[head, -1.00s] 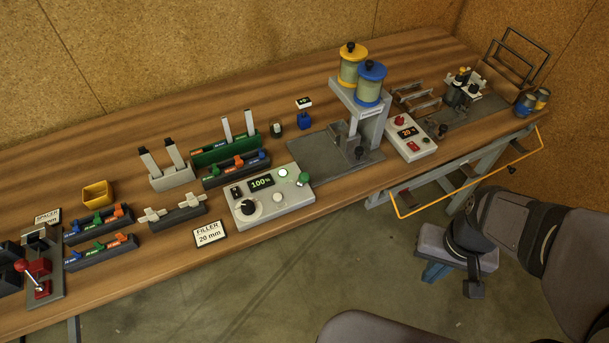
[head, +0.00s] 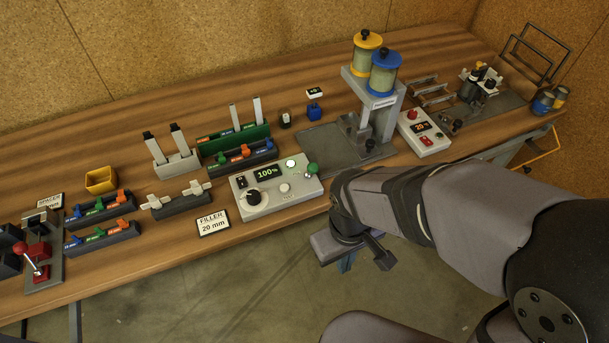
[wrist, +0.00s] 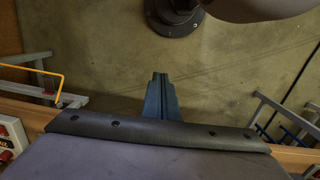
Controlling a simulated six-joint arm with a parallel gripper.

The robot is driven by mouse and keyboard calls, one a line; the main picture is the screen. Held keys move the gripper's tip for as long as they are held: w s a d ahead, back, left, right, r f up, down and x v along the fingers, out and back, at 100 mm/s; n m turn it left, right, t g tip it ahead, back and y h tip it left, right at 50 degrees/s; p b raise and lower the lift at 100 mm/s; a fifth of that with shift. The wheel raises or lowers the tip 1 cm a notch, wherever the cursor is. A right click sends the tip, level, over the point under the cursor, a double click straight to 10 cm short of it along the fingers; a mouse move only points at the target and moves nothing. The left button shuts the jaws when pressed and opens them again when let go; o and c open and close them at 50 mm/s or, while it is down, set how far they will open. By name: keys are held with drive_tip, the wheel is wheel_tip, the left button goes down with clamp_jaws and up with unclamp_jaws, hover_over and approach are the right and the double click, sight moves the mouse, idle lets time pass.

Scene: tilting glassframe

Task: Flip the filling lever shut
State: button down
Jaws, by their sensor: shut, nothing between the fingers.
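The filling stand (head: 372,90) is grey and carries a yellow-capped and a blue-capped canister. A small black knob (head: 370,145) sits low at its front right; I cannot tell for sure that it is the filling lever, or how it is set. My gripper (head: 346,265) is in front of the table edge, over the floor, below and left of the stand.
A white control box (head: 275,188) reading 100% stands near the front edge, left of my wrist. A smaller box with a red knob (head: 424,132) stands right of the stand. A red-ball lever (head: 20,249) is at the far left. An orange bar (head: 540,158) juts from the table's right front.

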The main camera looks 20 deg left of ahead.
drive_tip(key=w+a+r+n+t+b, duration=0.1)
drive_tip(key=a+n, duration=0.1)
drive_tip(key=a, duration=0.5)
drive_tip(key=w+a+r+n+t, duration=0.1)
drive_tip(key=a+r+n, duration=0.15)
drive_tip(key=a, duration=0.55)
drive_tip(key=w+a+r+t, duration=0.1)
drive_tip(key=w+r+t, duration=0.1)
drive_tip(key=w+r, duration=0.4)
drive_tip(key=shift+w+a+r+t, duration=0.35)
drive_tip(key=shift+w+r+t, duration=0.05)
drive_tip(key=shift+r, duration=0.3)
drive_tip(key=shift+f, duration=0.15)
